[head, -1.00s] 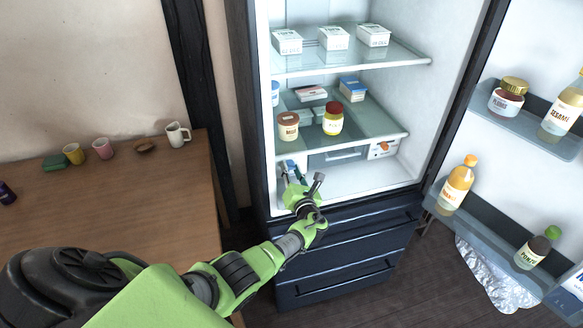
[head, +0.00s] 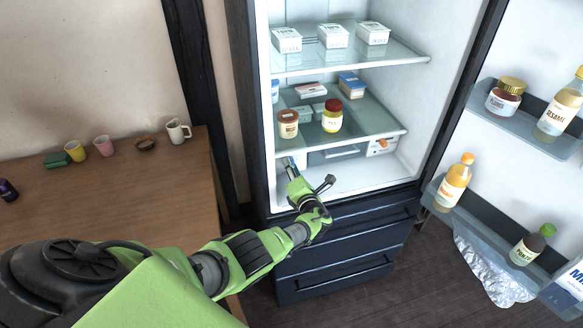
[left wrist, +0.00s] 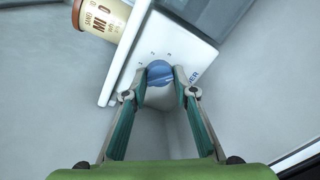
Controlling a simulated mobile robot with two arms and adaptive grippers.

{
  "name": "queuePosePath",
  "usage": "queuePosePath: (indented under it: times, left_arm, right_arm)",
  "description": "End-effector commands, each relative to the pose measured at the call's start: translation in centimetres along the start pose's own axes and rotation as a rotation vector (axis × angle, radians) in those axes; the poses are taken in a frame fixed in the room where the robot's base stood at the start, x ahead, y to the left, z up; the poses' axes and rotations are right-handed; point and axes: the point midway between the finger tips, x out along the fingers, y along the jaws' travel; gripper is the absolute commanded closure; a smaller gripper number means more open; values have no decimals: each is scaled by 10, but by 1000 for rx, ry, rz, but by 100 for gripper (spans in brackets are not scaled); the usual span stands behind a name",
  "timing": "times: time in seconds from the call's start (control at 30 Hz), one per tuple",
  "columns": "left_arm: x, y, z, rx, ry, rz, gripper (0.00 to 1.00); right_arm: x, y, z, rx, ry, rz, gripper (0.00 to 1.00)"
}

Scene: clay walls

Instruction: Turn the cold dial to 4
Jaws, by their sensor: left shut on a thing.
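A blue dial (left wrist: 160,73) sits on a white panel (left wrist: 170,45) with small numbers around it. The left wrist view shows the fingertips of my left gripper (left wrist: 160,82) closed on the dial from both sides. In the head view my left gripper (head: 290,172) reaches into the lower left of the open fridge, below the lower glass shelf, and largely hides this dial. An orange dial (head: 383,144) shows on a white panel at the lower right of the fridge, apart from the gripper. The lettering by the blue dial is only partly readable. My right gripper is not in view.
A brown-labelled jar (head: 288,124) and a red-lidded jar (head: 332,115) stand on the glass shelf (head: 375,127) just above my gripper. The open fridge door with bottles is at the right. A wooden table (head: 110,205) with cups is at the left.

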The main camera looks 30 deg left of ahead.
Motion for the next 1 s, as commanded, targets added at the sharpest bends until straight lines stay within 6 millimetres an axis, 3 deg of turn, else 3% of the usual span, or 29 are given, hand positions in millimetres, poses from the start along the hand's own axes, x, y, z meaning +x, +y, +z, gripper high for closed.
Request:
queuePosePath:
  times: [0.3, 0.33, 0.4, 0.77, 1.0]
  left_arm:
    - [0, 1, -1, 0, 2, 2, 96]
    - [0, 1, -1, 0, 2, 2, 69]
    - [0, 1, -1, 0, 2, 2, 58]
    - [-1, 0, 0, -1, 0, 0, 58]
    - [-17, -1, 0, -2, -2, 0, 58]
  right_arm:
    - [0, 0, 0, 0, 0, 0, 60]
    - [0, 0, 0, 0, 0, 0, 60]
    - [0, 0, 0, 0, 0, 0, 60]
    - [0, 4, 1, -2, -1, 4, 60]
    - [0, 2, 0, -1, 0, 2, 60]
